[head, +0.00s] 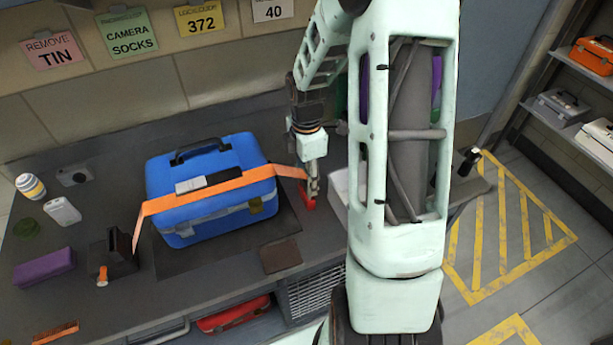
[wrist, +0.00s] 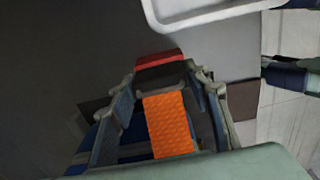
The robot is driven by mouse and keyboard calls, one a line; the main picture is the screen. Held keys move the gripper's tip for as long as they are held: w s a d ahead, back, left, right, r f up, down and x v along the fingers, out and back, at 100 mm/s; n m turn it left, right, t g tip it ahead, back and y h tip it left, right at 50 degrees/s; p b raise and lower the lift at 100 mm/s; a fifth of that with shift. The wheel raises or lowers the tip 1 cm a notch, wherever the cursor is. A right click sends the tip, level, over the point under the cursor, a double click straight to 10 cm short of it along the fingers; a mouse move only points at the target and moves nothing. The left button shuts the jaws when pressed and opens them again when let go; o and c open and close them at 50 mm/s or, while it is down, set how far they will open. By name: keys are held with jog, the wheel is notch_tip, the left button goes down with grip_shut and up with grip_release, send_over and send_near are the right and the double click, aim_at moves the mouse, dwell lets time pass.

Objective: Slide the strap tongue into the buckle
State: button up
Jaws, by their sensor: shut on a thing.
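An orange strap (head: 220,190) runs from a black holder (head: 112,256) at the left, over a blue case (head: 205,205), to my gripper (head: 312,183). In the wrist view the strap (wrist: 170,125) lies between the fingers of my gripper (wrist: 163,82), which is shut on the dark strap tongue (wrist: 160,76) at its end. A red buckle (wrist: 158,57) lies straight beyond the tongue; in the head view it shows just below the fingertips (head: 308,203). Tongue and buckle look very close or touching; I cannot tell whether the tongue is inside.
A white tray (wrist: 205,10) stands close beyond the buckle, on the right. A brown pad (head: 281,256) lies on the bench in front of the case. A purple box (head: 45,267), a white bottle (head: 62,211) and other small items occupy the bench's left end.

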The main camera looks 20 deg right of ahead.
jog(key=shift+f+b, duration=0.55)
jog(key=shift+f, duration=0.3)
jog(key=o, duration=1.3)
jog(key=shift+r, duration=0.15)
notch_tip(320, 180, up, 12)
jog(key=shift+f, duration=0.1)
